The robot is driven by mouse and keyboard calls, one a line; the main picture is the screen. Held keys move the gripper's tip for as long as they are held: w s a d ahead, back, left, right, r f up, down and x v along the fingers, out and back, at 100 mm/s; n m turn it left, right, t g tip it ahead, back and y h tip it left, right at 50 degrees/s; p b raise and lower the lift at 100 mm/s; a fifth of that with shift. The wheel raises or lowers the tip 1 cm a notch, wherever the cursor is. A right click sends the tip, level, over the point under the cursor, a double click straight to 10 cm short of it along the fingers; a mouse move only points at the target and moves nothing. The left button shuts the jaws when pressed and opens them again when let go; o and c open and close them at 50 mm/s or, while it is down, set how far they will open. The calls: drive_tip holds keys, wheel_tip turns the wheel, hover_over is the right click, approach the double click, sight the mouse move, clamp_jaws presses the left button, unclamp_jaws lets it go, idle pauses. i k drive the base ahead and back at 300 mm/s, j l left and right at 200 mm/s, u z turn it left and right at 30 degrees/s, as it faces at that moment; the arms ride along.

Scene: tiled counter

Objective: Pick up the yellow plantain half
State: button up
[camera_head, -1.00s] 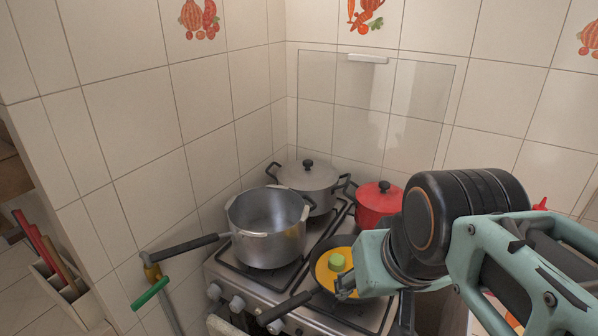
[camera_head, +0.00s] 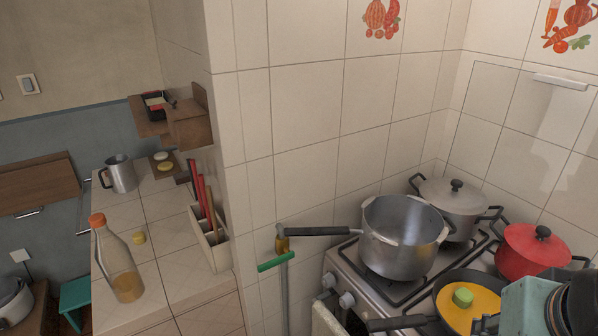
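My gripper (camera_head: 486,325) is at the lower right edge, over the stove and far from the yellow piece. Only a small part of its fingers shows, so I cannot tell its opening or whether it holds anything.
A glass bottle (camera_head: 118,262), a metal mug (camera_head: 121,174) and a utensil holder (camera_head: 212,240) stand on the counter. The stove bears a grey pot (camera_head: 400,240), a red pot (camera_head: 530,252) and a pan with a yellow disc (camera_head: 470,305) and green piece. A tiled wall corner juts between counter and stove.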

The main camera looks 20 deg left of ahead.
sight(140, 238)
drive_tip(key=u, duration=2.15)
